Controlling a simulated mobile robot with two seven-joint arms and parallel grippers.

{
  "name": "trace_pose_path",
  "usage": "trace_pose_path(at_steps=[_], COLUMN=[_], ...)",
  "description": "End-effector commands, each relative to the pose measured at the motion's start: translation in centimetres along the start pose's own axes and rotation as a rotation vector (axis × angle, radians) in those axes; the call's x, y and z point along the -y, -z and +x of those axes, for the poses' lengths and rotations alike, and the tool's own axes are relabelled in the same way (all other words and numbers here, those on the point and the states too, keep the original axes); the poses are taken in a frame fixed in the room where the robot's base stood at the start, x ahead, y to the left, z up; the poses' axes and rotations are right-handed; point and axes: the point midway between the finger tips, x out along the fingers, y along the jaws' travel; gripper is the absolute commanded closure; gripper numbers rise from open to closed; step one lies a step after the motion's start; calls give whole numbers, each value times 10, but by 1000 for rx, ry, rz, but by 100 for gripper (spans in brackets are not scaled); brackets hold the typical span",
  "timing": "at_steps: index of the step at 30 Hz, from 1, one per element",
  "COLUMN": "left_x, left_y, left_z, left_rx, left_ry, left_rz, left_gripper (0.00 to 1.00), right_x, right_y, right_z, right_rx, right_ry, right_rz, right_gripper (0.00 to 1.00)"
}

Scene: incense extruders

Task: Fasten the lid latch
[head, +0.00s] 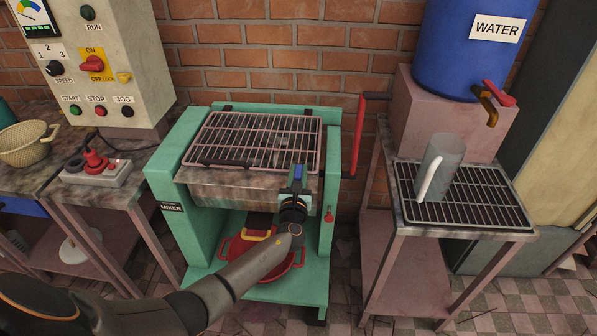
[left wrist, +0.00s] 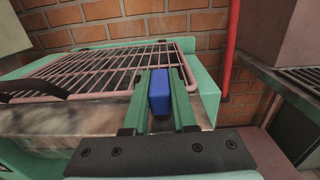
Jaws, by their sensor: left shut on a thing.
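The mixer (head: 167,253) is a green frame with a metal trough (head: 232,186). Its pink wire-grid lid (head: 225,133) lies down over the trough, and also shows in the left wrist view (left wrist: 90,72). A small blue piece (head: 298,171), which looks like the lid latch, stands upright at the lid's front right corner. My left gripper (head: 297,180) is at that corner, reaching in from the front. In the left wrist view its green fingers (left wrist: 159,98) are on both sides of the blue piece (left wrist: 160,90), shut on it. The fingers hide the latch's lower part and any catch. My right gripper is out of view.
A red crank (head: 357,137) stands at the mixer's right side. A red pot (head: 234,246) sits below the trough, partly behind my arm. A control cabinet (head: 120,65) is at left. A grey mug (head: 440,165) stands on the right-hand rack (head: 480,205) under the blue water barrel (head: 455,45).

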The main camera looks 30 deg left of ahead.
Motion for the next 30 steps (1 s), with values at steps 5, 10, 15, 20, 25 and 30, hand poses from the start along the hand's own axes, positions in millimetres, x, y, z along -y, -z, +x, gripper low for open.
trace_pose_path(at_steps=[5,10,15,20,25,30], left_x=[0,0,0,0,0,0], left_y=[-3,-3,-2,-1,-1,-1], left_z=[1,1,1,1,-1,-18], left_rx=[6,6,4,2,2,0], left_ry=[-3,-3,-2,-1,0,2], left_rz=[-1,-1,-1,-1,0,-1], left_gripper=[100,68,49,45,45,45], right_x=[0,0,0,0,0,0], right_y=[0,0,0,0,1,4], right_z=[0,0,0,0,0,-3], right_rx=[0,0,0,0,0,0], right_ry=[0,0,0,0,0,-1], right_rz=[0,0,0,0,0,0], right_gripper=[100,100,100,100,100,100])
